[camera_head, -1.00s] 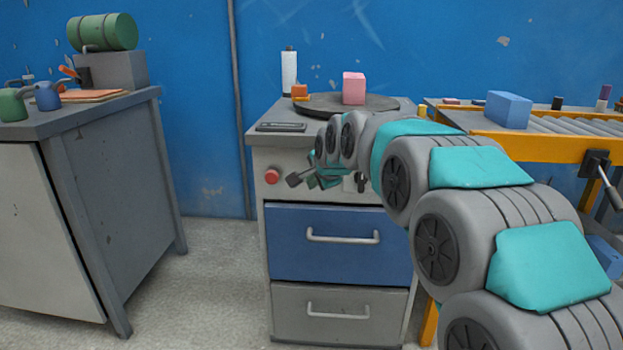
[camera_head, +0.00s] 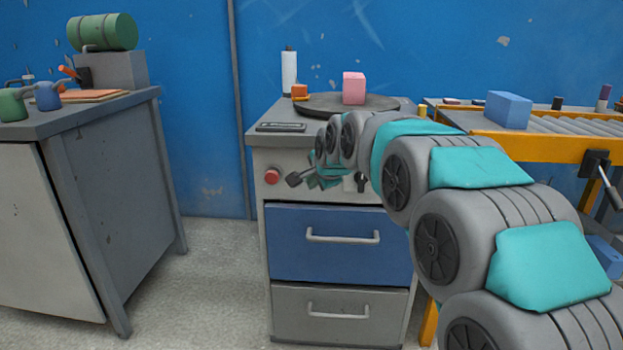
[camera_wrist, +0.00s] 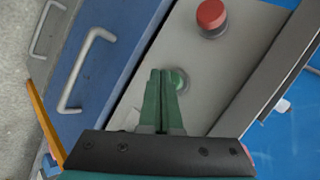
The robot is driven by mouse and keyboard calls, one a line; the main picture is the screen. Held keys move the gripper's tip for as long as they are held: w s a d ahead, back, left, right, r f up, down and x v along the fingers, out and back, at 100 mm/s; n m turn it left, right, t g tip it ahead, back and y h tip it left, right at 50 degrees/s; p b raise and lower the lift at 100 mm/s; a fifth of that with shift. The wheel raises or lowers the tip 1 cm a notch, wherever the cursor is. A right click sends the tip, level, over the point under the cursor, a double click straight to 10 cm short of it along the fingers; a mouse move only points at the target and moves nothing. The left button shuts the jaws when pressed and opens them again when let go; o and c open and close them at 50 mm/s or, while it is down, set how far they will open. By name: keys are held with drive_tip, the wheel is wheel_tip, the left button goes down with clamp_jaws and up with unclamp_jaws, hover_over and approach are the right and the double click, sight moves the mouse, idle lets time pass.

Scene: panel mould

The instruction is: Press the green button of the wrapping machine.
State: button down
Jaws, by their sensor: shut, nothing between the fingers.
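The wrapping machine (camera_head: 258,222) is a grey cabinet with a turntable (camera_head: 318,108) on top, and a pink box (camera_head: 353,88) stands on the turntable. In the wrist view the green button (camera_wrist: 179,79) is on the pale front panel (camera_wrist: 215,75), partly hidden behind my fingertips. A red button (camera_wrist: 211,14) is beside it, and it also shows in the head view (camera_head: 272,175). My gripper (camera_wrist: 161,72) is shut and empty, its tips over the green button's edge. I cannot tell whether they touch it. In the head view my gripper (camera_head: 293,180) is just right of the red button, and the green button is hidden.
Below the panel are a blue drawer (camera_head: 338,255) and a grey drawer (camera_head: 290,300), both with protruding handles. A roller conveyor (camera_head: 580,125) with a blue box (camera_head: 508,109) stands at the right. A workbench (camera_head: 110,190) stands at the left, with clear floor between.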

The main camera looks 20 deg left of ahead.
drive_tip(key=shift+w+a, duration=0.1)
drive_tip(key=shift+w, duration=0.3)
